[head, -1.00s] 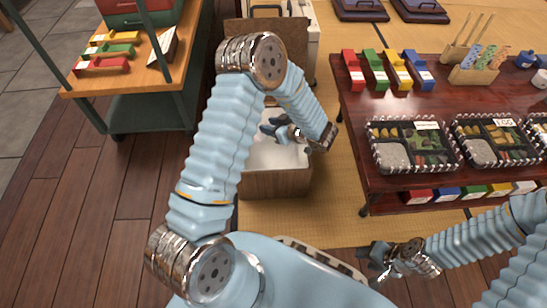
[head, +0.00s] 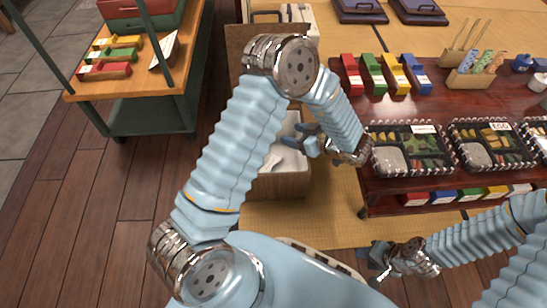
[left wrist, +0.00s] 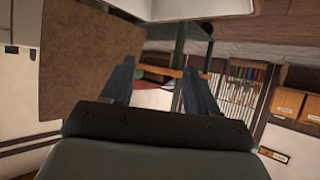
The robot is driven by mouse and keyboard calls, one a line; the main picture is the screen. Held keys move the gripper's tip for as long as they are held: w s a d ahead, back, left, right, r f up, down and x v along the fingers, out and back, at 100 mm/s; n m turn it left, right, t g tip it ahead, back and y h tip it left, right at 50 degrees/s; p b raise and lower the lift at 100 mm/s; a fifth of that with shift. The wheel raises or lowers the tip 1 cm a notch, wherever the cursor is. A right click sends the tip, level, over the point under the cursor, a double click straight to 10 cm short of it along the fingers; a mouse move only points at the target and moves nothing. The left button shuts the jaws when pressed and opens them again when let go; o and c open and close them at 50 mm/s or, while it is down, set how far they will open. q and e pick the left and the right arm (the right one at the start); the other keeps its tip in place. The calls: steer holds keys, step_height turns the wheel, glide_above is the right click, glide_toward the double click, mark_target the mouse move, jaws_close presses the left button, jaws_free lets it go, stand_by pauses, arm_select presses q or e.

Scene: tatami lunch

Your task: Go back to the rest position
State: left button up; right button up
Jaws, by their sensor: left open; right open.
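My left gripper (head: 298,137) is over the open wooden box (head: 277,187), near its right side, in the head view. It is open, and nothing shows between its fingers. In the left wrist view its two fingers (left wrist: 160,85) stand apart with a gap between them. My right gripper (head: 378,262) is at the lower right of the head view, in front of the low table, with nothing seen in it. My left arm hides part of the box.
The dark red low table (head: 440,100) on the right bears colored boxes and bento trays (head: 412,148). A wooden cart (head: 150,75) with colored blocks stands at the upper left. The wooden floor (head: 110,200) at the left is clear.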

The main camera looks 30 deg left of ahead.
arm_select(q)
steer(key=shift+v, duration=1.3)
